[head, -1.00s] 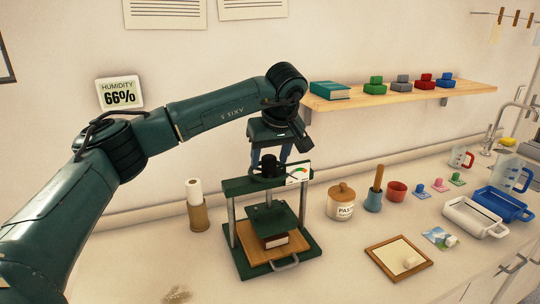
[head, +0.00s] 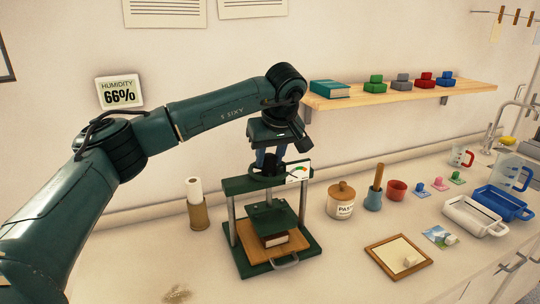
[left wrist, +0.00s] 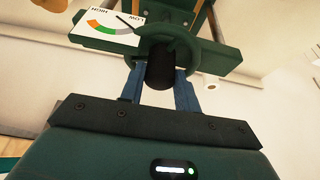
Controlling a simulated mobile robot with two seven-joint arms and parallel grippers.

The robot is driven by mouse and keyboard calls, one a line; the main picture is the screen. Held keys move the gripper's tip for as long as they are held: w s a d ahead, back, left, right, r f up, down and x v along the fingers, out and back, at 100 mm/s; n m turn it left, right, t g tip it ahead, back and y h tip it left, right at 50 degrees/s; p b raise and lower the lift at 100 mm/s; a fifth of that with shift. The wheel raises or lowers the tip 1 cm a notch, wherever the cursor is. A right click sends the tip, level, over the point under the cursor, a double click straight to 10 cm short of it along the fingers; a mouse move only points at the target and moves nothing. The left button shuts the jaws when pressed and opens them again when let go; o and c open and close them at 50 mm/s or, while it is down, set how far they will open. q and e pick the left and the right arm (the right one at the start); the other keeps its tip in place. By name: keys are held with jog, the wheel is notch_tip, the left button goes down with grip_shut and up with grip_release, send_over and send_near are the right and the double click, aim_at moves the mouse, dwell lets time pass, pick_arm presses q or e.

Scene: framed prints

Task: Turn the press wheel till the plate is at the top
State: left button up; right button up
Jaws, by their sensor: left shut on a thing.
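The dark green press (head: 229,254) stands on the counter in the head view. Its plate (head: 268,219) hangs between the posts, well below the crossbeam and just above a small book (head: 275,240); I cannot tell whether they touch. The press wheel (left wrist: 196,50) is a dark green ring with a black knob (left wrist: 160,68), seen in the left wrist view. My left gripper (head: 270,159) is above the press, pointing down, its blue fingers shut on the wheel at the black knob. The wheel is mostly hidden in the head view. My right gripper is not in view.
A gauge (head: 298,172) on the crossbeam has its needle towards LOW in the wrist view. A paper roll holder (head: 197,215) stands left, and a paste jar (head: 341,202) right. A wooden frame (head: 398,258) lies front right. A shelf (head: 400,96) is behind.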

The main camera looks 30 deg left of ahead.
pick_arm(q)
jog(key=shift+r+n, duration=0.1)
jog(key=shift+n, duration=0.2)
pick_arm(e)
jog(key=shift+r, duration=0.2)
pick_arm(q)
jog(key=shift+p, duration=0.45)
jog(key=shift+r+n+g+y+p, duration=0.1)
jog(key=shift+n+g+y+p, duration=0.35)
jog(key=shift+n+p, duration=0.6)
jog(key=shift+w+d+n+g+p, duration=0.15)
jog(key=shift+n+g+p, duration=0.4)
jog(key=shift+n, duration=0.7)
jog(key=shift+n+y+p, duration=0.25)
jog(key=shift+n+p, duration=0.3)
jog(key=shift+n, duration=0.35)
jog(key=shift+n+g, duration=0.3)
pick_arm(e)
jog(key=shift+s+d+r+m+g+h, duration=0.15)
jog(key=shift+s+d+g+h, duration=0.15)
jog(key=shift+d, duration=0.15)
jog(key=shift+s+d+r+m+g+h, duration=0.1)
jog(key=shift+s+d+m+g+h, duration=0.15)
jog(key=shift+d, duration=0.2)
pick_arm(q)
jog(key=o, duration=1)
jog(key=shift+f, duration=0.2)
